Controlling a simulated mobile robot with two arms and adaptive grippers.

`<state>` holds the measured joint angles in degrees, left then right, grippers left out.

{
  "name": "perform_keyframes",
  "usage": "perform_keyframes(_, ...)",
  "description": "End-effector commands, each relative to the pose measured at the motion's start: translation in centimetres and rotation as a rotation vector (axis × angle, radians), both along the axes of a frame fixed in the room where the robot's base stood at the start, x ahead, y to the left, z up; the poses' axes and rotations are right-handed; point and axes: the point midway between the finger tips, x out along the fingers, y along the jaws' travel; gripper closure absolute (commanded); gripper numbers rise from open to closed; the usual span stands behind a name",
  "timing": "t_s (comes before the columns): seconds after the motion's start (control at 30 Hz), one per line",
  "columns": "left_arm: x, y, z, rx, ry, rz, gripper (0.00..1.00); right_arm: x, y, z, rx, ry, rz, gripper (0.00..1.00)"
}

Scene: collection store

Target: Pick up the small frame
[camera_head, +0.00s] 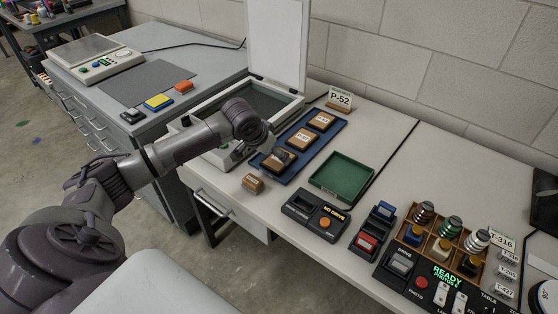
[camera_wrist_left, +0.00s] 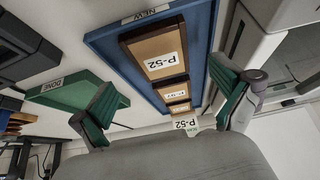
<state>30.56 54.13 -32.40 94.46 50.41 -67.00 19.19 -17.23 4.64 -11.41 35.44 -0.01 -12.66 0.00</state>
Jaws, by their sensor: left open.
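Several small brown frames with white labels lie in a blue tray (camera_head: 334,130) on the white bench. The near frame (camera_head: 278,161), the middle one (camera_head: 299,140) and the far one (camera_head: 320,121) form a row. Another small brown block (camera_head: 253,183) lies on the bench in front of the tray. In the left wrist view, the nearest frame (camera_wrist_left: 158,54) reads P-52, and the blue tray (camera_wrist_left: 112,57) is marked NEW. My left gripper (camera_wrist_left: 165,82) is open and empty, with its green fingers spread over the tray. In the head view my wrist hides most of it.
A green tray (camera_head: 341,176), marked DONE in the wrist view, lies right of the blue one. A device with a raised white lid (camera_head: 276,42) stands behind my wrist. A drive copier (camera_head: 316,214) and a rack of tools (camera_head: 440,243) are at the right.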

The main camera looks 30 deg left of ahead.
Motion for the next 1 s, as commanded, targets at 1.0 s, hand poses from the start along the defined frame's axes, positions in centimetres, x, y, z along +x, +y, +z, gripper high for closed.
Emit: perform_keyframes(1.0, 2.3, -0.1, -4.0, -0.001, 0.002, 0.0, 0.0, 0.0, 0.1, 0.5, 0.001, 0.0, 0.001, 0.6)
